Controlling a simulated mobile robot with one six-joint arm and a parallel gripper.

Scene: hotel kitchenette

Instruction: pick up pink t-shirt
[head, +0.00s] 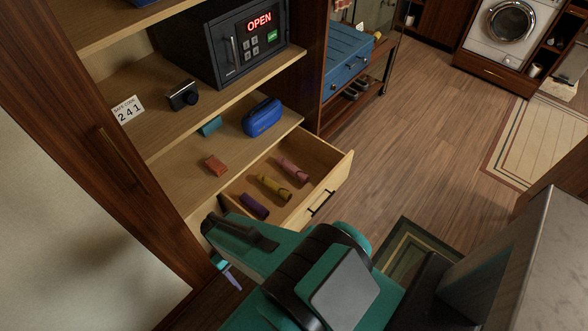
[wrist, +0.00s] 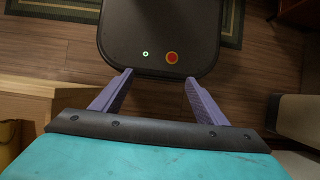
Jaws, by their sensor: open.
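A rolled pink t-shirt (head: 293,169) lies in the open drawer (head: 336,180) of the wooden cabinet in the head view, toward its far end. A rolled yellow garment (head: 273,187) and a rolled purple one (head: 254,206) lie beside it, nearer to me. My gripper (head: 228,274) is low in front of the cabinet, below and to the left of the drawer in the picture, apart from the t-shirt. In the wrist view my gripper (wrist: 158,78) has its two purple fingers spread with nothing between them. The pink t-shirt is not visible there.
Above the drawer, shelves hold an orange item (head: 215,165), a teal item (head: 210,126), a blue case (head: 263,117), a camera (head: 184,96) and an open-sign safe (head: 235,45). A grey-topped counter (head: 510,270) stands at right. Wood floor (head: 420,140) beyond the drawer is clear.

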